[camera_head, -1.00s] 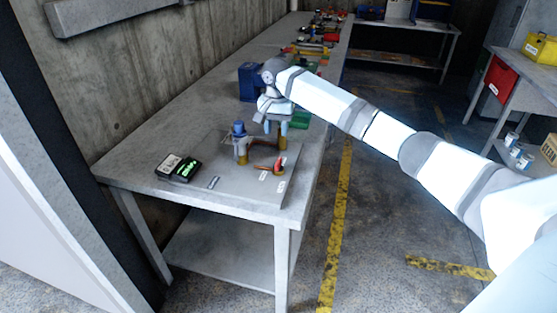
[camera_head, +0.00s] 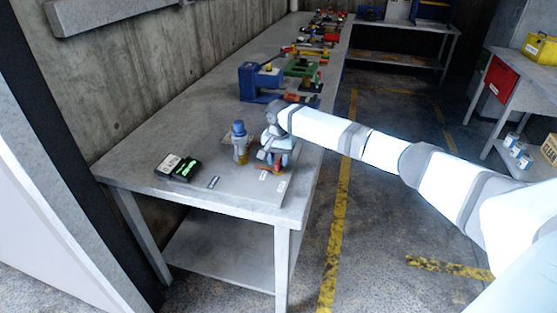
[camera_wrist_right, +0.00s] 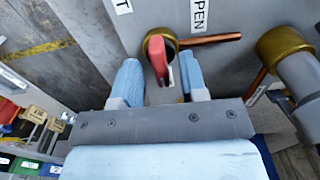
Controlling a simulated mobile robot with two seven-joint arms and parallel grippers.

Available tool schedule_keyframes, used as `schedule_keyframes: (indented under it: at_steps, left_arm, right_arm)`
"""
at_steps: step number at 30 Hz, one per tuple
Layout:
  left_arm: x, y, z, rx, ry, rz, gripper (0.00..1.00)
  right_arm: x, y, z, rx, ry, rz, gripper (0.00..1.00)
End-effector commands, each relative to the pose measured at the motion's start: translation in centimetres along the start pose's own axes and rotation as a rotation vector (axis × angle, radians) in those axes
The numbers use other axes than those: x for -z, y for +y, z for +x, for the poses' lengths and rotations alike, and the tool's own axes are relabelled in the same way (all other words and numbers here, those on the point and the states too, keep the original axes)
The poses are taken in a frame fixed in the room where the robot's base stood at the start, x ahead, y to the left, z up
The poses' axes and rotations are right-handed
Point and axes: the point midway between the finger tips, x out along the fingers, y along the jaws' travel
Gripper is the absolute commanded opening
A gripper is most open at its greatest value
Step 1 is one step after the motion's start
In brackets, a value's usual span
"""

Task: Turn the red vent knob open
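The red vent knob (camera_wrist_right: 159,62) sits on a brass fitting (camera_wrist_right: 153,42) on a grey panel, in the right wrist view. A copper pipe (camera_wrist_right: 210,39) runs right from the fitting. A label reading OPEN (camera_wrist_right: 199,15) lies above the knob; another, cut off and ending in T (camera_wrist_right: 122,5), is at upper left. My right gripper (camera_wrist_right: 160,76) is open, its blue fingers on either side of the knob's red lever. The lever is nearer the right finger; contact is unclear. In the head view my right gripper (camera_head: 275,160) covers most of the knob. My left gripper is not in view.
A grey fitting with a blue cap (camera_head: 240,142) stands just left of my gripper. A black device with a green display (camera_head: 177,167) lies on the bench (camera_head: 150,178). A blue press-like tool (camera_head: 260,82) and several other items are farther back.

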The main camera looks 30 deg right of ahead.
Motion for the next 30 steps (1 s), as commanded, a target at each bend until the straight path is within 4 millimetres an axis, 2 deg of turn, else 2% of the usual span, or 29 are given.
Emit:
schedule_keyframes:
  at_steps: [9,15,23,30]
  left_arm:
    - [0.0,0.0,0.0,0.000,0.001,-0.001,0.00]
    - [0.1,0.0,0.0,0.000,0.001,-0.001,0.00]
    - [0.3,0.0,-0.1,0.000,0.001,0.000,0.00]
    - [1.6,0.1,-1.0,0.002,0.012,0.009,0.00]
  right_arm:
    - [0.0,0.0,0.3,0.001,0.000,-0.001,0.39]
    - [0.0,0.0,0.3,0.001,0.000,-0.001,0.00]
    - [0.0,0.0,0.2,0.001,0.000,-0.010,0.00]
    - [-0.1,-0.1,-0.1,0.000,-0.002,-0.094,0.00]
